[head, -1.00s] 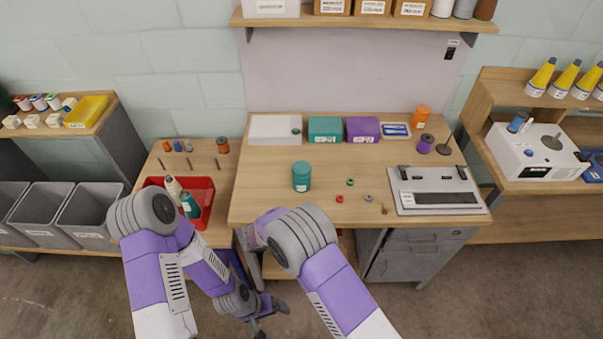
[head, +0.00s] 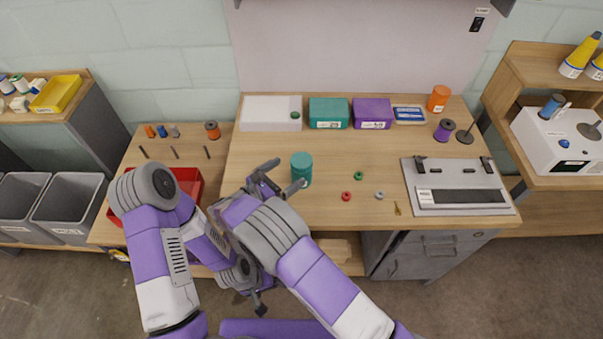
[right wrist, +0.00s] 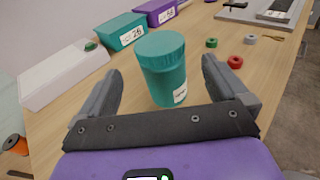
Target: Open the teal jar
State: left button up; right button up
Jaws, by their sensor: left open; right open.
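The teal jar (head: 302,169) stands upright on the wooden table with its teal lid on. It also shows in the right wrist view (right wrist: 163,72), with a white label low on its side. My right gripper (head: 288,174) is open just left of the jar in the head view. In the right wrist view its open fingers (right wrist: 161,66) show on either side of the jar, with gaps and no visible contact; whether the jar is between the tips or just beyond them is hard to tell. My left gripper (head: 260,306) is open and empty, low in front of the table.
Red (head: 346,196), green (head: 358,175) and grey (head: 379,195) rings lie right of the jar. Behind it are a white box (head: 270,118), a teal bin (head: 328,112) and a purple bin (head: 372,113). A grey device (head: 460,187) stands at right. A red tray (head: 190,180) is at left, partly hidden by my arm.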

aim_at(294, 167)
jog(key=x, duration=0.4)
jog(key=b+x, duration=0.1)
jog(key=x, duration=0.2)
jog(key=shift+r, duration=0.25)
jog(key=c, duration=1.5)
